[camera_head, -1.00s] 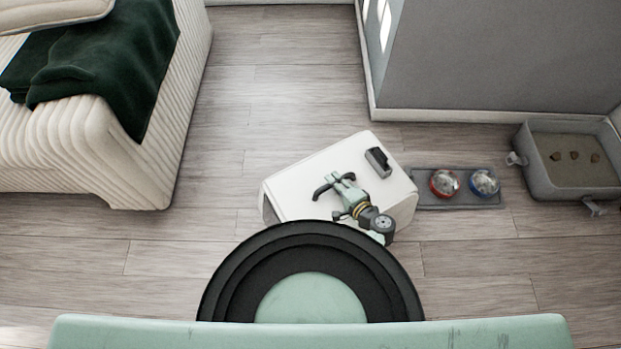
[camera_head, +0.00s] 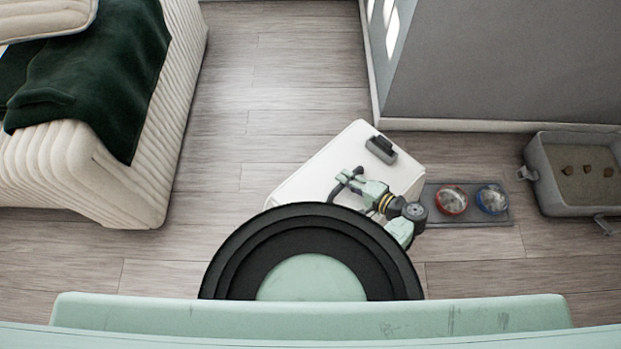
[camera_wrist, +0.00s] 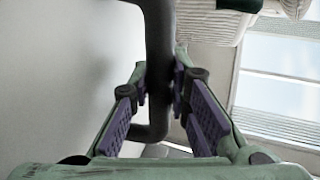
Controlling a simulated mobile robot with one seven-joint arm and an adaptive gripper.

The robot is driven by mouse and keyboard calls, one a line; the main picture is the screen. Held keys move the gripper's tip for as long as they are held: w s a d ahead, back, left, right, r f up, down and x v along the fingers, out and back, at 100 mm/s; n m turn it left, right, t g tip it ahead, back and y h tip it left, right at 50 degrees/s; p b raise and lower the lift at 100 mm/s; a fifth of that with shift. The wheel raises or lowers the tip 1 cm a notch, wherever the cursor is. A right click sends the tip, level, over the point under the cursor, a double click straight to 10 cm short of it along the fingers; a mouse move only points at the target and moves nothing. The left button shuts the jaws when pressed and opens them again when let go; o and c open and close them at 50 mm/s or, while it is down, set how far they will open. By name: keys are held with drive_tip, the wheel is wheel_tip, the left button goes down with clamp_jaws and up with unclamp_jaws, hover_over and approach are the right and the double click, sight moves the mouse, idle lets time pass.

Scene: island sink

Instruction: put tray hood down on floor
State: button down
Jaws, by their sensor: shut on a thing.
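The tray hood (camera_head: 318,165) is a white box-like cover with a small dark grey piece on its upper face. It is in front of my base in the head view, partly hidden by my arm and body. My gripper (camera_head: 347,180) is over its near part. In the wrist view my gripper (camera_wrist: 160,88) is shut on the hood's dark curved handle (camera_wrist: 158,35), with the purple finger pads on both sides of it. The hood's pale wall (camera_wrist: 60,80) fills the left of that view. Whether the hood touches the floor (camera_head: 285,90) cannot be told.
A grey litter tray (camera_head: 545,200) with brown lumps stands at the right. A dark mat with a red bowl (camera_head: 451,201) and a blue bowl (camera_head: 491,199) lies just right of the hood. A cream sofa (camera_head: 140,190) is at left, a grey wall block (camera_head: 500,65) behind. Floor between is clear.

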sight(311, 159)
drive_tip(key=w+a, duration=0.3)
drive_tip(key=w+a+b, duration=0.1)
drive_tip(key=w+a, duration=0.3)
drive_tip(key=w+a+f, duration=0.1)
drive_tip(key=w+a, duration=0.2)
drive_tip(key=a, duration=0.1)
drive_tip(key=shift+w+a+b, duration=0.2)
drive_tip(key=shift+a+b, duration=0.05)
drive_tip(key=shift+b, duration=0.1)
wheel_tip(311, 159, down, 4)
drive_tip(key=b, duration=0.3)
drive_tip(key=shift+w+r, duration=0.1)
drive_tip(key=shift+r, duration=0.05)
drive_tip(key=c, duration=1.5)
unclamp_jaws()
drive_tip(key=shift+a, duration=0.1)
drive_tip(key=p+v, duration=0.4)
drive_tip(key=v, duration=0.7)
drive_tip(key=shift+s+d+r+p, duration=0.1)
drive_tip(key=shift+s+d+p, duration=0.25)
drive_tip(key=shift+s+d, duration=0.1)
